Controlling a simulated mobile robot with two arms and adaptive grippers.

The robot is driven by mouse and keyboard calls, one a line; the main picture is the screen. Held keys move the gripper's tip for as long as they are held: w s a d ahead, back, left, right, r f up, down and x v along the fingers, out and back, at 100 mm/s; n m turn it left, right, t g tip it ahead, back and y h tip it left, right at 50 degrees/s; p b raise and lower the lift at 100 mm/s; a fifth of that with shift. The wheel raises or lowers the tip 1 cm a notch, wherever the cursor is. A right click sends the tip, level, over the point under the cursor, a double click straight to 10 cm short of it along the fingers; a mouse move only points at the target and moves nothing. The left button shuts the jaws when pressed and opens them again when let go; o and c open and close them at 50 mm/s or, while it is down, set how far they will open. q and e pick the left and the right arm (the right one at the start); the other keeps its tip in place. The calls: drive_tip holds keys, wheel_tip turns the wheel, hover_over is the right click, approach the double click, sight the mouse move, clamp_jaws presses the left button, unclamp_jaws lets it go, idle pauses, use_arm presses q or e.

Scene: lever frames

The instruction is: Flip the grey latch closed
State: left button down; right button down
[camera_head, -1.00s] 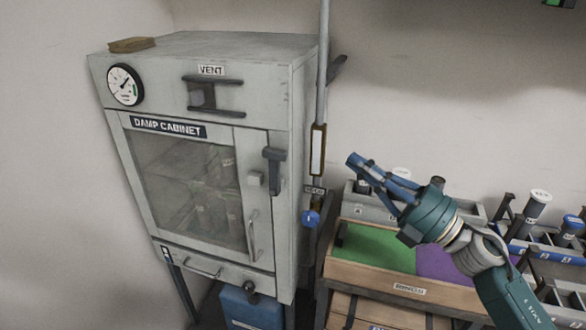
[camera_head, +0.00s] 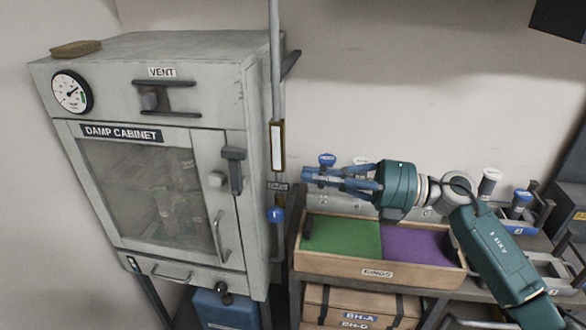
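The grey latch (camera_head: 234,170) is on the right front of the grey damp cabinet (camera_head: 180,98). Its dark grey arm hangs down from a wider top end, to the right of the door's edge. A small light grey block (camera_head: 215,179) sits on the door frame just left of it, apart from the arm. My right gripper (camera_head: 307,175), with blue fingers, is to the right of the cabinet, apart from the latch, and points left. Its fingers are seen nearly edge-on, so their opening is unclear. My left gripper is not in view.
A vertical pipe (camera_head: 275,70) with a gauge glass and blue knob (camera_head: 276,214) runs along the cabinet's right side, between gripper and latch. A wooden tray (camera_head: 330,263) with green and purple sections lies below the gripper.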

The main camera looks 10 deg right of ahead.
sight(239, 164)
drive_tip(key=p+x, duration=0.1)
drive_tip(key=x, duration=0.2)
drive_tip(key=p+x, duration=0.2)
drive_tip(key=x, duration=0.2)
drive_tip(key=p+x, duration=0.1)
drive_tip(key=x, duration=0.3)
drive_tip(key=shift+w+a+r+p, duration=0.1)
drive_tip(key=shift+a+r+p, duration=0.1)
drive_tip(key=shift+r+p, duration=0.1)
drive_tip(key=shift+w+a+f, duration=0.15)
drive_tip(key=shift+a, duration=0.45)
drive_tip(key=shift+w, duration=0.1)
